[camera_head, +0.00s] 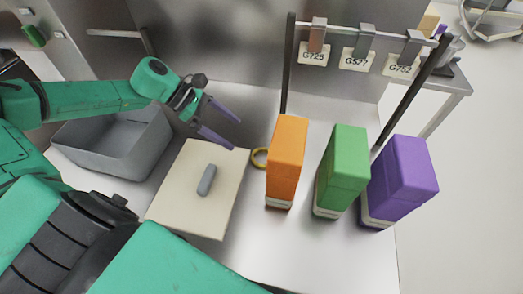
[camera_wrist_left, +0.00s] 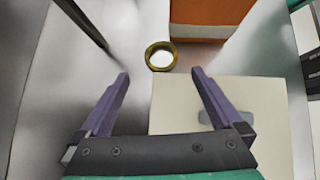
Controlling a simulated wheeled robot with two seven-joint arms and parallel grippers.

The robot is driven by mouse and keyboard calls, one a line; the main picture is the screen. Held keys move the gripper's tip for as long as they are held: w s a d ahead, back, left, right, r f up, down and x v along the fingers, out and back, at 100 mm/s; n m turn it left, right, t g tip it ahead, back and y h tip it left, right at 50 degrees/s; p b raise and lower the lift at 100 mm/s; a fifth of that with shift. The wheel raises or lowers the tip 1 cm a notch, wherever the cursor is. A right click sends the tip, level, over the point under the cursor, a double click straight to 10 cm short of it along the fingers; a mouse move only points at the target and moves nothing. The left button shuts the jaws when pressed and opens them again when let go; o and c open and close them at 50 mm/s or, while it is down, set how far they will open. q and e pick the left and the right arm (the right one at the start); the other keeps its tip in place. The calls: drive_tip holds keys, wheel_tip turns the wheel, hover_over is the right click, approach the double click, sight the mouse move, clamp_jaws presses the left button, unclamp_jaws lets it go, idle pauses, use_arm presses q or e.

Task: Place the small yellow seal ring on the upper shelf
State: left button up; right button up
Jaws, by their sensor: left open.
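The small yellow seal ring (camera_head: 259,157) lies on the metal table, just left of the orange box, which hides part of it in the head view. In the left wrist view the whole ring (camera_wrist_left: 161,56) shows, with a open centre. My left gripper (camera_head: 236,134) is open and empty, its purple fingers pointing toward the ring. In the left wrist view the ring is just beyond and between the fingertips (camera_wrist_left: 160,73), not between the fingers. My right gripper is not in view. I cannot make out an upper shelf.
Orange (camera_head: 288,150), green (camera_head: 343,165) and purple (camera_head: 402,175) boxes stand right of the ring. A cream board (camera_head: 220,205) carries a grey oblong piece (camera_head: 207,180). A grey bin (camera_head: 95,160) is at left. A rack (camera_head: 290,65) with tags stands behind.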

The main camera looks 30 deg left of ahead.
use_arm(q)
drive_tip(key=b, duration=0.1)
approach(262, 159)
drive_tip(key=shift+w+d+r, duration=0.1)
drive_tip(key=shift+d+r, duration=0.45)
drive_tip(key=shift+d, duration=0.3)
drive_tip(key=x, duration=0.3)
drive_tip(key=shift+w+d+r+p, duration=0.15)
drive_tip(key=shift+w+r+p, duration=0.05)
drive_tip(key=shift+p, duration=0.1)
drive_tip(key=p+x, duration=0.1)
drive_tip(key=x, duration=0.3)
drive_tip(key=shift+f, duration=0.35)
drive_tip(key=shift+r, duration=0.1)
drive_tip(key=c, duration=1.3)
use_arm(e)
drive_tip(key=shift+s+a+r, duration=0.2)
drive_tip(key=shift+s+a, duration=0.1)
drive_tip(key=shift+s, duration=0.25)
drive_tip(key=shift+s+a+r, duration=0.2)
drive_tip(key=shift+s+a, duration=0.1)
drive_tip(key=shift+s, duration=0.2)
